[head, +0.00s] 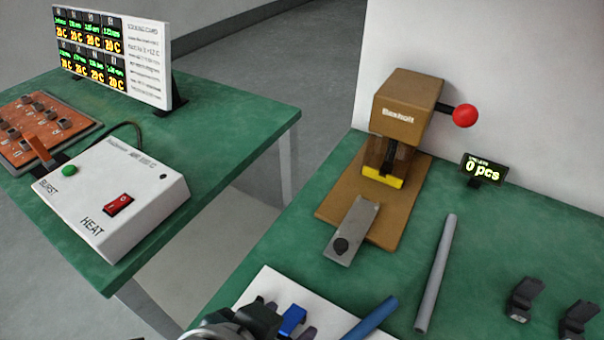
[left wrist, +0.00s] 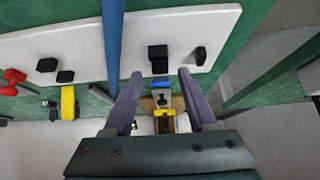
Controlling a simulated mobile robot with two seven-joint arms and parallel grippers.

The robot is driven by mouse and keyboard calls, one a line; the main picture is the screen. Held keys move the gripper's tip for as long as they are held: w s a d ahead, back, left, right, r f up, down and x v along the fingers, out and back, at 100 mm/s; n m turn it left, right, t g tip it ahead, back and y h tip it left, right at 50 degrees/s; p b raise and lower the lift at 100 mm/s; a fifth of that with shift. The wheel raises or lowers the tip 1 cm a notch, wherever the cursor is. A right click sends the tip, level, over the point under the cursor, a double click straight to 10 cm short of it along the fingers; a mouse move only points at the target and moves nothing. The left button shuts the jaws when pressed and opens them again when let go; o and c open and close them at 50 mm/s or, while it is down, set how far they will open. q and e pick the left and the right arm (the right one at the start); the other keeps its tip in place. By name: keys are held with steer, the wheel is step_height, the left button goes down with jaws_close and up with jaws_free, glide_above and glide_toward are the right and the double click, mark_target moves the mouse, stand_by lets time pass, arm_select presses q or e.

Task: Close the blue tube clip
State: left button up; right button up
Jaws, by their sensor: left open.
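A blue clip part (head: 291,320) shows at the bottom of the head view, beside my left gripper (head: 289,323). In the left wrist view a small blue piece (left wrist: 160,82) lies between the two purple fingers of my left gripper (left wrist: 160,75). The fingers are open and apart from it on both sides. A blue tube (head: 371,318) lies to the right in the head view; it also shows in the left wrist view (left wrist: 113,42), left of the fingers. Whether the clip surrounds any tube is hidden. My right gripper is in neither view.
A white board (head: 260,285) lies under the work, with black blocks (left wrist: 158,58) on it. A brown press (head: 405,110) with a red knob stands behind. A grey tube (head: 436,272) and black clips (head: 525,298) lie right. A white heater box (head: 118,195) sits on the left table.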

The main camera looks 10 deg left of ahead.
arm_select(q)
steer(key=p+v, duration=0.2)
steer(key=v, duration=0.7)
steer(key=shift+r+p, duration=0.25)
steer(key=shift+p, duration=0.05)
steer(key=shift+s+a, duration=0.1)
